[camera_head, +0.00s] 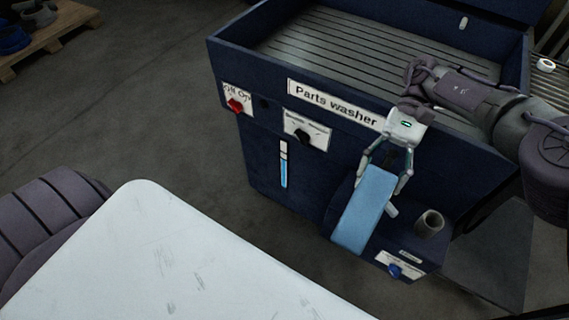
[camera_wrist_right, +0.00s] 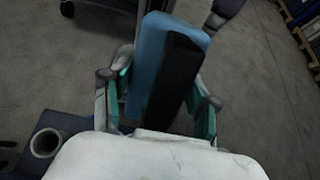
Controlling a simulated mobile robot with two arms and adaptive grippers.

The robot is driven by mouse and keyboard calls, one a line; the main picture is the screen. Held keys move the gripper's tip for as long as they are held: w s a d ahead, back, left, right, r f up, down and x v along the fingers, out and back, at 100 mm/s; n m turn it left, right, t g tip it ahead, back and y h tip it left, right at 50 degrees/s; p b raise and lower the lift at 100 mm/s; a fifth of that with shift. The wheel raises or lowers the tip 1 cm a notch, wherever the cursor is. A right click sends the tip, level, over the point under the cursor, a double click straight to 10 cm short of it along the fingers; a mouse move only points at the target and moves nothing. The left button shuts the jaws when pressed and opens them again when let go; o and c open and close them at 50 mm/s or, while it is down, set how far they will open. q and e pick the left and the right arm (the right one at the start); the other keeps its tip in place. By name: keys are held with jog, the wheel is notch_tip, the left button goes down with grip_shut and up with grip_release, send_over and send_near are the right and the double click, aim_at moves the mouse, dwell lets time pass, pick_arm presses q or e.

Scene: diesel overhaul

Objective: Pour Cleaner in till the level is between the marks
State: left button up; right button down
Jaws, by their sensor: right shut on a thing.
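The dark blue parts washer (camera_head: 262,165) stands in the middle of the head view. Its sight gauge (camera_head: 284,165) on the front shows blue liquid over roughly the lower part, with a pale section above; the marks are too small to read. My right gripper (camera_head: 385,180) is shut on a light blue container (camera_head: 364,212), probably the Cleaner, in front of the washer. The container also shows in the right wrist view (camera_wrist_right: 152,62), with a black face. A grey filler neck (camera_head: 430,222) rises from the ledge right of the container, apart from it. My left gripper is not in view.
A red switch (camera_head: 236,105), a black knob (camera_head: 303,136) and a blue knob (camera_head: 394,270) sit on the washer. A wooden pallet (camera_head: 50,38) lies at the far left. Floor between is clear.

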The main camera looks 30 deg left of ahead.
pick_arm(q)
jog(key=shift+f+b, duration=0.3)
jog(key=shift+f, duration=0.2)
pick_arm(e)
jog(key=shift+w+a, duration=0.1)
jog(key=shift+w, duration=0.05)
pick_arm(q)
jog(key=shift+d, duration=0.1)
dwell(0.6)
pick_arm(e)
jog(key=shift+f, duration=0.1)
jog(key=shift+w+f+g, duration=0.1)
jog(key=shift+w+g, duration=0.15)
jog(key=shift+g, duration=0.05)
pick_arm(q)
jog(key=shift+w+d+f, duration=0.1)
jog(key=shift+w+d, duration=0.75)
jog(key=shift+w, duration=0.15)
